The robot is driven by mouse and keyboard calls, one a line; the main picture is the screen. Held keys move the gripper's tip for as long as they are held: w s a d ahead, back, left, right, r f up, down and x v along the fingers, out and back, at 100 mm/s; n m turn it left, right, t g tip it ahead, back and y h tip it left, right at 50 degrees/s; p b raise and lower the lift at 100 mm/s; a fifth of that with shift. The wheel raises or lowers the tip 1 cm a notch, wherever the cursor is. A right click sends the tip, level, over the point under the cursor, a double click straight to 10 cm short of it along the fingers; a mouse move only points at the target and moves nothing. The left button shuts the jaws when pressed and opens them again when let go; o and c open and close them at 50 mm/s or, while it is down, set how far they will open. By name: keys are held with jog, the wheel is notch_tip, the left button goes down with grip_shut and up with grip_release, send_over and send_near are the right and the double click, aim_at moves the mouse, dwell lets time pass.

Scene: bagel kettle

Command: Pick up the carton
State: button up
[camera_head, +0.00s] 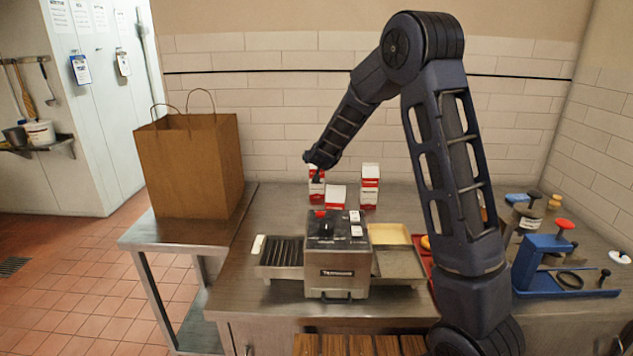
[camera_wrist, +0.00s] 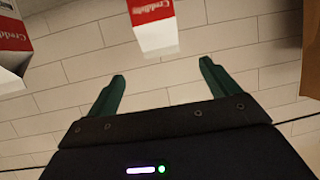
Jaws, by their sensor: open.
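Three red-and-white cartons stand at the back of the steel counter: a left one (camera_head: 317,190), a right one (camera_head: 370,187) and a lower-showing middle one (camera_head: 336,197). My gripper (camera_head: 318,174) is at the left carton, in front of its upper part and hiding some of it. In the wrist view my gripper (camera_wrist: 162,70) is open, its two green fingers apart with nothing between them. One carton (camera_wrist: 152,25) shows ahead of the gap between the fingertips, apart from them. Another carton (camera_wrist: 14,45) is cut off at the left edge.
A steel machine (camera_head: 337,262) with trays stands in front of the cartons. A brown paper bag (camera_head: 188,165) is at left; its edge shows in the wrist view (camera_wrist: 312,50). A blue device (camera_head: 550,262) is at right. The tiled wall (camera_head: 270,120) is close behind.

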jog(key=shift+w+a+f, duration=0.2)
jog(key=shift+w+f, duration=1.2)
jog(key=shift+w, duration=0.25)
jog(key=shift+w+a+f, duration=0.15)
jog(key=shift+w+f, duration=1.3)
jog(key=shift+w, duration=0.2)
jog(key=shift+w+a+f, duration=0.2)
jog(key=shift+w+f, duration=1.2)
jog(key=shift+w, duration=0.25)
jog(key=shift+r, duration=0.1)
grip_shut()
